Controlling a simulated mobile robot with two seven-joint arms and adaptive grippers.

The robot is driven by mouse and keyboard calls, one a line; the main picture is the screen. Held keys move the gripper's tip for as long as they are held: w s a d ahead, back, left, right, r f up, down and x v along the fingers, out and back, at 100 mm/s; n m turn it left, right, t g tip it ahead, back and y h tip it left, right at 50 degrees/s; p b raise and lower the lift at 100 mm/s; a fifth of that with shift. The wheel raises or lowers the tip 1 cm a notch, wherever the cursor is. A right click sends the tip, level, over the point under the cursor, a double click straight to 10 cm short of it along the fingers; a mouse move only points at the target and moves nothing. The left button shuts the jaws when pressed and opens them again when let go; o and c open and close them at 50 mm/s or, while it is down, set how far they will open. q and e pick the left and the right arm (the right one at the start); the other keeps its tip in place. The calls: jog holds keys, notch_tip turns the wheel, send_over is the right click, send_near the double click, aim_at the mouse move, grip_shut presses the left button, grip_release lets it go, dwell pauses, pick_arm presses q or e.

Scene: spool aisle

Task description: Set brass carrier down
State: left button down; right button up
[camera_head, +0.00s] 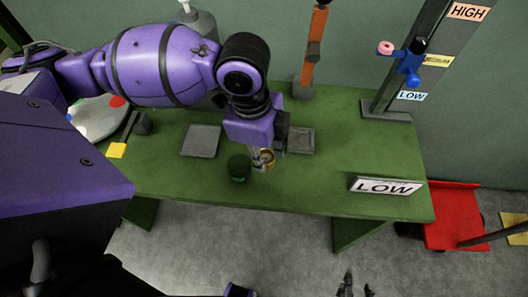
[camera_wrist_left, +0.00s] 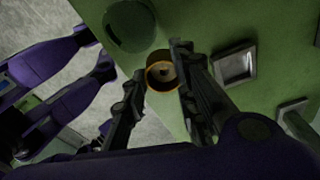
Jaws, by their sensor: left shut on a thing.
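The brass carrier (camera_head: 267,157) is a small gold-rimmed round piece near the front middle of the green table. In the left wrist view the brass carrier (camera_wrist_left: 162,75) shows as a gold ring with a dark inside, between two black fingers. My left gripper (camera_head: 261,155) points down and is shut on it. I cannot tell whether its underside touches the table. My right gripper (camera_head: 357,288) shows only as two dark fingertips at the bottom edge, apart, with nothing seen between them.
A dark green cylinder (camera_head: 239,168) stands close left of the carrier. Square grey trays lie behind, one at left (camera_head: 200,141) and one at right (camera_head: 300,141). A LOW sign (camera_head: 387,186) stands at front right. An orange post (camera_head: 315,45) and a level stand (camera_head: 386,112) rise behind.

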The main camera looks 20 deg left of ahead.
pick_arm(q)
jog(key=shift+w+a+f, duration=0.35)
jog(key=shift+w+f, duration=0.3)
jog(key=shift+f, duration=0.2)
jog(key=f, duration=0.3)
jog(key=shift+w+a+f+b, duration=0.1)
jog(key=shift+w+f+b, duration=0.1)
jog(key=shift+f+b, duration=0.15)
jog(key=shift+r, duration=0.1)
pick_arm(e)
jog(key=shift+s+d+f, duration=0.2)
jog(key=shift+s+f, duration=0.25)
jog(key=shift+f, duration=0.1)
jog(key=shift+w+r, duration=0.1)
jog(key=shift+r, duration=0.05)
pick_arm(q)
jog(key=c, duration=1.4)
grip_release()
